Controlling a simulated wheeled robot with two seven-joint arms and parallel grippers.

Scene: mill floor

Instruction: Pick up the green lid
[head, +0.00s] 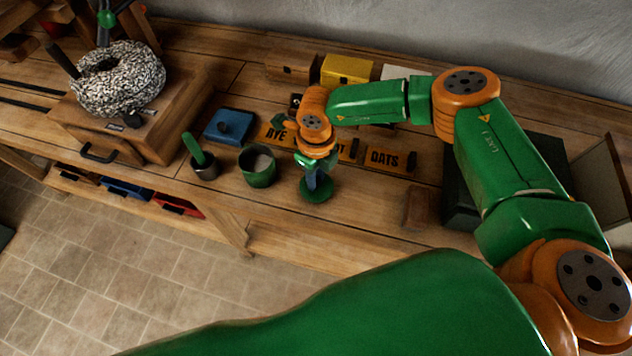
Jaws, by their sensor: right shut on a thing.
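The green lid (316,193) is a small round disc just below my right gripper (314,178). The gripper points down at the lid's middle and is shut on it, most likely by a knob that the fingers hide. I cannot tell whether the lid touches the bench or hangs a little above it. A green pot (258,168) with an open top and pale contents stands to the left of the lid. My left gripper does not show.
The wooden bench (225,190) carries a mortar with a green pestle (197,150), a blue lidded box (229,126), yellow lettered plates (384,159), a yellow box (346,71), a small wooden block (418,207) and a stone mill (118,80). Bare wood lies in front of the lid.

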